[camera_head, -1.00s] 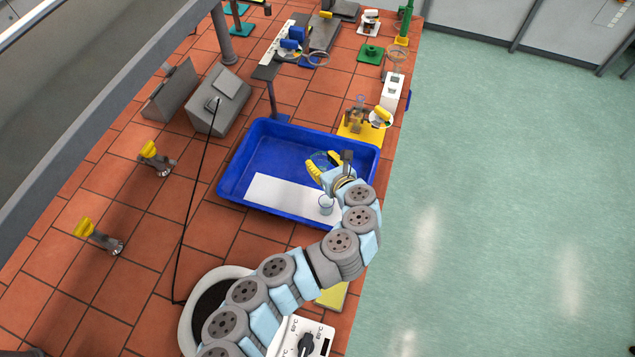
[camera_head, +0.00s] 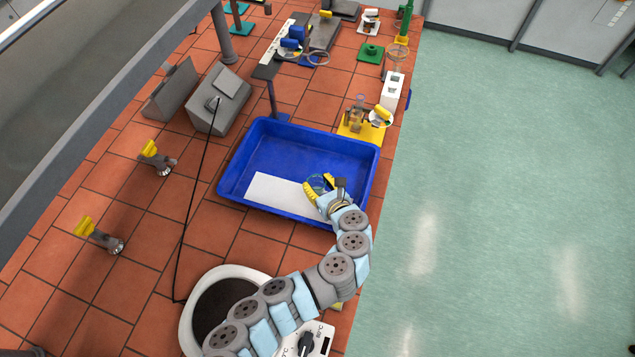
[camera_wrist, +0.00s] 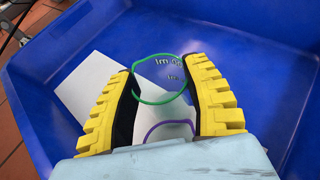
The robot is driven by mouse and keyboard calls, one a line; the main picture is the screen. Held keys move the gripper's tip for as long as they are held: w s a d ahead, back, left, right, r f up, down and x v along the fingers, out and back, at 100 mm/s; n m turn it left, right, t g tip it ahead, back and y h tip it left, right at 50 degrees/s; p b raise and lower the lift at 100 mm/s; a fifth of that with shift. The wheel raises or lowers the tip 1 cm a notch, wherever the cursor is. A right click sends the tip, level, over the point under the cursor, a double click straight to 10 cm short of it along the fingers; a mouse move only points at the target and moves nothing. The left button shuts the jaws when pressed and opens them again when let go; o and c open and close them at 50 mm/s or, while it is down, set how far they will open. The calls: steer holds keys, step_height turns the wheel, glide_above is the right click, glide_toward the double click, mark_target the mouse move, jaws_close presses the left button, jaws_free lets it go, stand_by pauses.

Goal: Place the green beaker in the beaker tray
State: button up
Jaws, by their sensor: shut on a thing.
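The green beaker (camera_wrist: 160,80) is clear glass with a green rim, held between the yellow fingers of my gripper (camera_wrist: 166,95) in the wrist view. My gripper is shut on its sides. In the head view my gripper (camera_head: 321,188) is over the near right part of the blue tray (camera_head: 310,149), with the clear beaker (camera_head: 317,182) between its fingers. I cannot tell whether the beaker's base touches the tray. A second clear beaker with a purple rim (camera_wrist: 168,125) is close below it in the wrist view, partly hidden by my wrist.
A white sheet (camera_head: 268,190) lies along the tray's near side. The tray's far part is empty. A yellow stand (camera_head: 352,132) with glassware is just behind the tray's right corner. A round-topped heating device (camera_head: 228,298) stands in front, beneath my arm.

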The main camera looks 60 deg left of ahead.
steer(key=shift+f, duration=0.2)
steer(key=o, duration=1.1)
steer(key=shift+r, duration=0.1)
steer(key=shift+r, duration=0.15)
steer(key=v, duration=1.2)
